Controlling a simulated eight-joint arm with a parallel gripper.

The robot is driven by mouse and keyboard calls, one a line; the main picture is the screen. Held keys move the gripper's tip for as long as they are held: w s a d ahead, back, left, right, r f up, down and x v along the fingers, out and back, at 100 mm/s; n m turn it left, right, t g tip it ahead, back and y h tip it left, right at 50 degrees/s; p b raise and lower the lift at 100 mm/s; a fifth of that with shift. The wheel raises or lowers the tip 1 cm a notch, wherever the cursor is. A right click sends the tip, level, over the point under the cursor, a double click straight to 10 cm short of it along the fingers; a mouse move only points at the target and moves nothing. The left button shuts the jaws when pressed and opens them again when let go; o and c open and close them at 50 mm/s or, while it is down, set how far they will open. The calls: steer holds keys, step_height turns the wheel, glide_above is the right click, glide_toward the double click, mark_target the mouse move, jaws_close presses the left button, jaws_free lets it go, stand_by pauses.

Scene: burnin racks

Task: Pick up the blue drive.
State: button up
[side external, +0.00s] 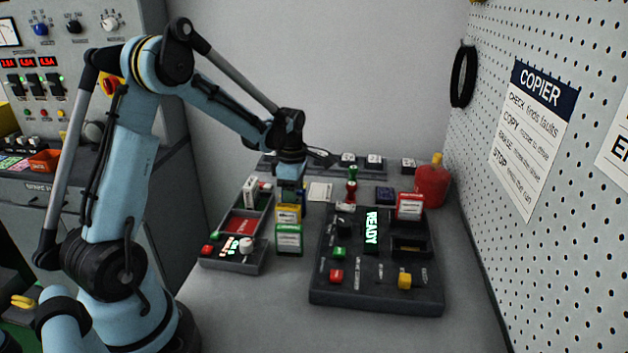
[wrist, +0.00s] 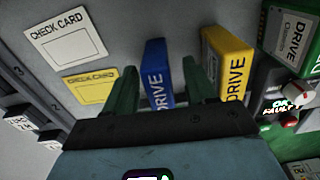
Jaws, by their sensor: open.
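The blue drive (wrist: 156,72) stands in the wrist view between my gripper's two green fingers. My gripper (wrist: 164,82) is open, with one finger on each side of the drive. I cannot tell whether either finger touches it. In the side external view my gripper (side external: 291,187) points down at the far end of a short row of drives. It largely hides the blue drive there. The yellow drive (wrist: 228,62) is close beside the right finger in the wrist view. It also shows in the side view (side external: 289,213), behind the green drive (side external: 289,240).
A dark copier console (side external: 375,296) with a READY display stands right of the row. A tester tray (side external: 232,266) stands left. A red bottle (side external: 431,184) is at the back right. Check cards (wrist: 68,42) lie beside the blue drive. The front table is clear.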

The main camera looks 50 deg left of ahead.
jaws_close()
steer(key=shift+r, duration=0.1)
